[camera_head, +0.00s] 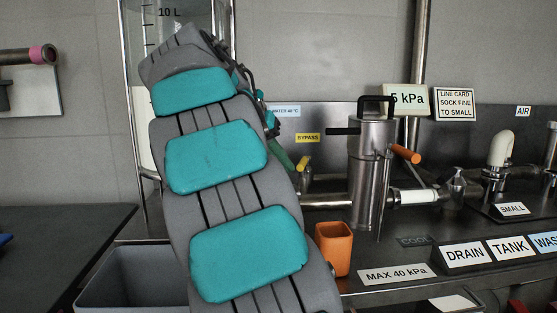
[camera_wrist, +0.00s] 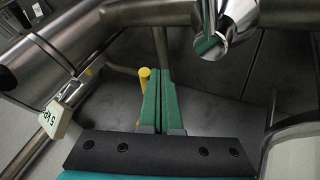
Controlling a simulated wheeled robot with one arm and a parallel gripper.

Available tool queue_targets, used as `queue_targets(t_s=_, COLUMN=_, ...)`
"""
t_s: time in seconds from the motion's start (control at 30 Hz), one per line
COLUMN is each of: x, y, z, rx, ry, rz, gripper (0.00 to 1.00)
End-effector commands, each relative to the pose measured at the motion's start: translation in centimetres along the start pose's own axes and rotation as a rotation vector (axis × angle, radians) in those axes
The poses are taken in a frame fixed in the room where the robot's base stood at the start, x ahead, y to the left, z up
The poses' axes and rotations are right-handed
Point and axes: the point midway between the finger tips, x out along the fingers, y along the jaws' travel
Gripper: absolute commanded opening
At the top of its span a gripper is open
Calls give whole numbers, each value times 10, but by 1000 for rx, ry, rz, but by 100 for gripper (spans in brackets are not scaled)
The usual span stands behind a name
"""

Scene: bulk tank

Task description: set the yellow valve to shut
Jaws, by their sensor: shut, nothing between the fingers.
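The yellow valve handle (camera_head: 303,163) shows just below the BYPASS label (camera_head: 307,138) in the head view, on the steel pipework behind my arm. In the wrist view the yellow handle (camera_wrist: 144,79) is a short rod with a rounded end, just left of my gripper's green fingers. My gripper (camera_wrist: 158,72) is shut and empty. Its green fingers (camera_head: 281,156) show beside the yellow handle in the head view. I cannot tell whether finger and handle touch. The valve's body and the handle's lower part are hidden.
A steel cylinder with a black handle (camera_head: 372,160) and an orange lever (camera_head: 405,153) stand right of the yellow valve. An orange cup (camera_head: 334,248) stands on the front edge of the bench. Steel pipe (camera_wrist: 150,12) crosses close above the fingers in the wrist view.

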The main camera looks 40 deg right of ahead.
Motion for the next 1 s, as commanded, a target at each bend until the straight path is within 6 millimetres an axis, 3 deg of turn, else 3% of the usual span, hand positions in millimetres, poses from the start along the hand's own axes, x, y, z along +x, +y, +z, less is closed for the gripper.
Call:
queue_targets(t_s=0.37, x=0, y=2, z=1, rx=-11, ry=4, rz=-6, gripper=0)
queue_targets(t_s=0.77, x=4, y=17, z=6, rx=-175, ry=100, rz=-107, gripper=0)
queue_targets(t_s=1.0, x=14, y=38, z=11, rx=-197, ry=115, rz=-122, gripper=0)
